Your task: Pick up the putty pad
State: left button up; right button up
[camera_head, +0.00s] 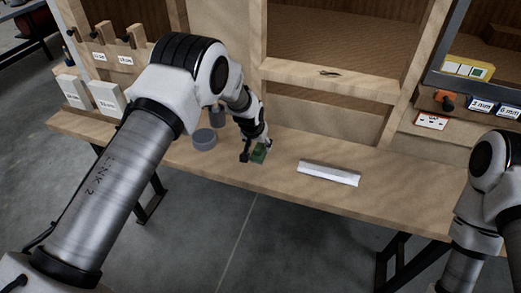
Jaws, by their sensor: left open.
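A small green block (259,156), which may be the putty pad, lies on the wooden workbench (390,198) near its front edge. My left gripper (256,151) is open right at the green block, with its fingers pointing down around or just above it. I cannot tell whether the fingers touch it, and they hide part of it. My right arm shows at the right edge, but its gripper is out of view.
A grey round tin (204,139) and a dark grey cylinder (217,116) stand left of my left gripper. A long white bar (328,173) lies to the right. A shelf (330,88) with a small dark item (330,73) rises behind. The bench's right part is mostly clear.

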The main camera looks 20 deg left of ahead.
pick_arm(q)
jog(key=shift+x, duration=1.15)
jog(key=shift+r, duration=0.1)
grip_shut()
